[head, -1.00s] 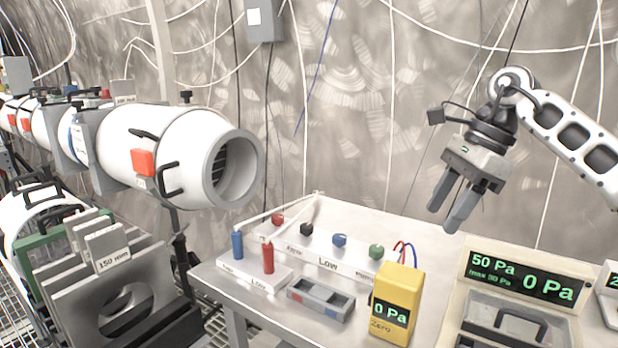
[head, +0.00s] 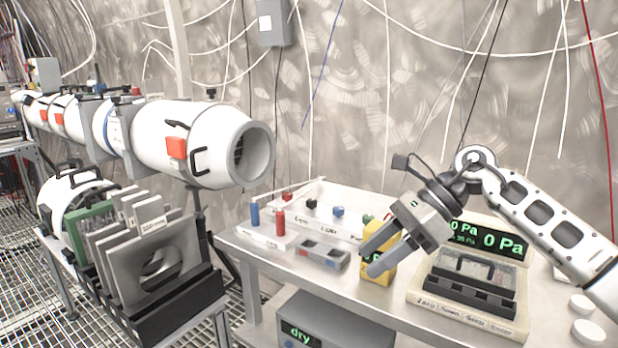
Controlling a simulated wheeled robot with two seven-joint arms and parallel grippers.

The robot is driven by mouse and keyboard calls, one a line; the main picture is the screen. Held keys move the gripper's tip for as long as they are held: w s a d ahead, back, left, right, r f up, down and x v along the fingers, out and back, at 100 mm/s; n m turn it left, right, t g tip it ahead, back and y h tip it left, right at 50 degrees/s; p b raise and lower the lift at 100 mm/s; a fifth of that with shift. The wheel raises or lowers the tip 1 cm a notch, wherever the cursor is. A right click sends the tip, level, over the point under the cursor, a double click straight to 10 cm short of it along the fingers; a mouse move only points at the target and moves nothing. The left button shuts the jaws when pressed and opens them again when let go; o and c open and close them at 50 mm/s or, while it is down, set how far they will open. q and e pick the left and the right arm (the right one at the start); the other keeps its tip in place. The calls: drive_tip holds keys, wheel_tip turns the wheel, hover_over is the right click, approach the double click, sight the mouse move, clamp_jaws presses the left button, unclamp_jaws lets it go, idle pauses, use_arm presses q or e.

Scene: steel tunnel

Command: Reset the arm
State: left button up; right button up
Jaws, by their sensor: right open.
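My right arm (head: 540,215) comes in from the right over the bench. My right gripper (head: 368,262) is open, its two fingers apart with nothing between them. It points down and left, in front of the yellow meter (head: 378,272), which it partly hides. I cannot tell whether the fingers touch the meter. My left gripper is not in view.
The steel bench (head: 372,312) carries a grey tray (head: 322,254), red and blue cylinders (head: 280,223) and a pressure console (head: 500,246). White ducting (head: 205,142) and a plate rack (head: 180,305) stand left. A "dry" box (head: 300,334) sits below.

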drive_tip(key=s+a+m+t+y+p, duration=0.2)
drive_tip(key=s+a+m+t+y, duration=0.3)
drive_tip(key=a+m+y, duration=0.65)
drive_tip(key=s+d+f+m+t+h+p, duration=0.15)
drive_tip(key=d+f+m+t+h, duration=0.4)
drive_tip(key=m, duration=0.85)
drive_tip(key=s+d+f+m+t+h+p, duration=0.1)
drive_tip(key=s+d+f+m+t+h, duration=0.15)
drive_tip(key=f+m+t+h, duration=0.8)
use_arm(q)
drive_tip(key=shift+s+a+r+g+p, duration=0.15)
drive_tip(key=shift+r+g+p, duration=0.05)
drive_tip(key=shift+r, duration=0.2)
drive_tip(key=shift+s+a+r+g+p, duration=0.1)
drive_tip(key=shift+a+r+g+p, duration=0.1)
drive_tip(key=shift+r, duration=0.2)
use_arm(e)
drive_tip(key=s+d+f+m+g+h, duration=0.1)
drive_tip(key=s+d+f+m+g, duration=0.2)
drive_tip(key=s+m, duration=0.3)
drive_tip(key=s+d+f+m+g, duration=0.3)
drive_tip(key=s+f+m+g, duration=0.2)
drive_tip(key=m, duration=0.4)
drive_tip(key=s+g, duration=0.1)
drive_tip(key=s, duration=0.1)
drive_tip(key=shift+s+d+h, duration=0.25)
drive_tip(key=shift+s+h, duration=0.05)
drive_tip(key=shift+h, duration=0.05)
